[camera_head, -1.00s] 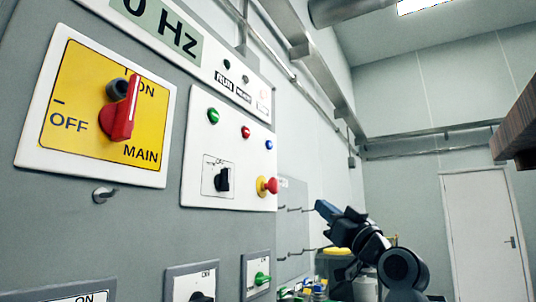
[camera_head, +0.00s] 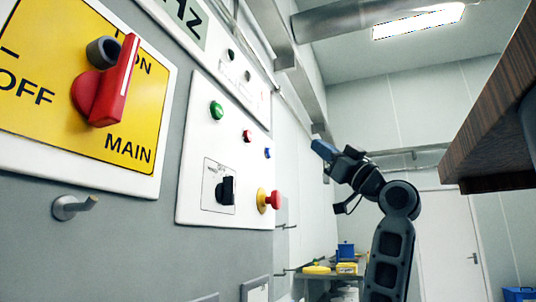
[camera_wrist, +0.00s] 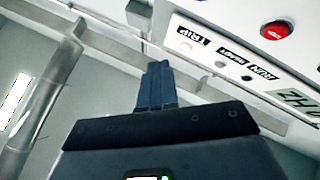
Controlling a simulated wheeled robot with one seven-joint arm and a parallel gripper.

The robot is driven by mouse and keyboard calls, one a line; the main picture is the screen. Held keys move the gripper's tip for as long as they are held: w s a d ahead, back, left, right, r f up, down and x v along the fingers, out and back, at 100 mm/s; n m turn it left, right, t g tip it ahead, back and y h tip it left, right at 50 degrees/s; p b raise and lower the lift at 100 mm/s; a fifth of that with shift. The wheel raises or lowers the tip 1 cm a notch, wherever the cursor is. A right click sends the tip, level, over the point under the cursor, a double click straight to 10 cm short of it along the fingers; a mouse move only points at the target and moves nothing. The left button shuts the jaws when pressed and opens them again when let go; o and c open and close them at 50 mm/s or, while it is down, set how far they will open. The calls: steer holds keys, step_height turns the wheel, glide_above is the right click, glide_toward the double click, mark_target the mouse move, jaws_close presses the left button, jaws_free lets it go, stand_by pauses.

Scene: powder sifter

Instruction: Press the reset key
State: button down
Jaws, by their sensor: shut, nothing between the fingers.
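The white control panel (camera_head: 190,190) holds a green button (camera_head: 216,110), a red button (camera_head: 247,135) and a small blue button (camera_head: 268,153). I cannot read which of them is marked reset. My gripper (camera_head: 318,143) is shut and empty, to the right of the panel at about the height of the blue button, apart from it. In the wrist view, my shut fingers (camera_wrist: 157,68) point up the picture, near the upside-down label strip (camera_wrist: 215,52). A red button (camera_wrist: 277,30) shows at the top right there.
A yellow main switch with a red handle (camera_head: 112,85) is at the left. A black rotary knob (camera_head: 226,190) and a red emergency stop (camera_head: 272,200) sit below the buttons. A brown wooden overhang (camera_head: 490,120) is at the right.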

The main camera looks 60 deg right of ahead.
mark_target(269, 152)
steer(key=w, duration=0.8)
steer(key=shift+w+a+p, duration=0.35)
steer(key=shift+w+p, duration=0.05)
stand_by(1.9)
steer(key=shift+w, duration=0.4)
steer(key=shift+w, duration=0.45)
stand_by(0.8)
steer(key=shift+s, duration=0.1)
steer(key=shift+s+b, duration=0.45)
steer(key=shift+s, duration=0.3)
